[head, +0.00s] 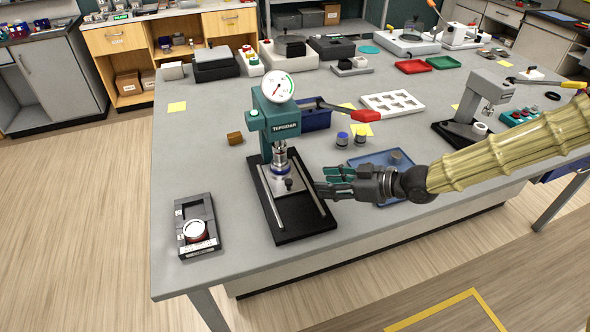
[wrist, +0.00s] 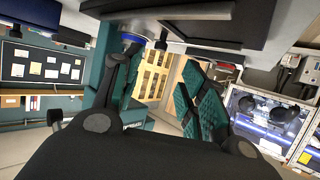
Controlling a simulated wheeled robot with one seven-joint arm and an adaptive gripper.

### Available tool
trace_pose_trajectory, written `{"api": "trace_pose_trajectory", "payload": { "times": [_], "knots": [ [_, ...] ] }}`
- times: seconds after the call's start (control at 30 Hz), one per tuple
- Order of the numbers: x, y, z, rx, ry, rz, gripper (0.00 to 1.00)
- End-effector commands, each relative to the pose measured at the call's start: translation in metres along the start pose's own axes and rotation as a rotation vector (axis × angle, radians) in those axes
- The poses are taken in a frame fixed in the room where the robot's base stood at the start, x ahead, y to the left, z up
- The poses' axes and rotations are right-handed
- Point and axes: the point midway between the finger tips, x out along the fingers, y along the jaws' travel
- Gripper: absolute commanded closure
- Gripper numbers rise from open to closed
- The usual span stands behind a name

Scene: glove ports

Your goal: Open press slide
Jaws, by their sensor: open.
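The green press (head: 270,125) with a round dial gauge (head: 279,85) stands upright on a black base (head: 300,228) near the table's front. Its slide (head: 289,196) lies between two metal rails on the base, with a small black knob (head: 289,184) standing on it below the ram. My gripper (head: 325,182) is open and empty, just right of the base, its fingers pointing left toward the slide. In the wrist view my gripper (wrist: 155,85) shows its fingers spread apart. Whether a fingertip touches the base or slide is unclear.
A black fixture with a round part (head: 197,231) lies left of the press. A red-handled lever (head: 365,115) reaches right from the press, above my gripper. A blue tray (head: 375,163) lies behind my gripper, partly hidden. A second press (head: 480,115) stands at right.

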Motion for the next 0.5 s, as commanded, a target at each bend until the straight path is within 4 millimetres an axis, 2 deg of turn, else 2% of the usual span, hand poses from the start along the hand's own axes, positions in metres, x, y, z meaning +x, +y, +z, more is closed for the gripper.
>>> {"api": "trace_pose_trajectory", "payload": {
  "times": [0.17, 0.5],
  "knots": [
    [0.008, 0.0, 0.0, 0.001, -0.001, -0.001, 0.58],
    [0.049, -0.001, 0.0, 0.001, -0.002, -0.003, 0.58]
  ]
}}
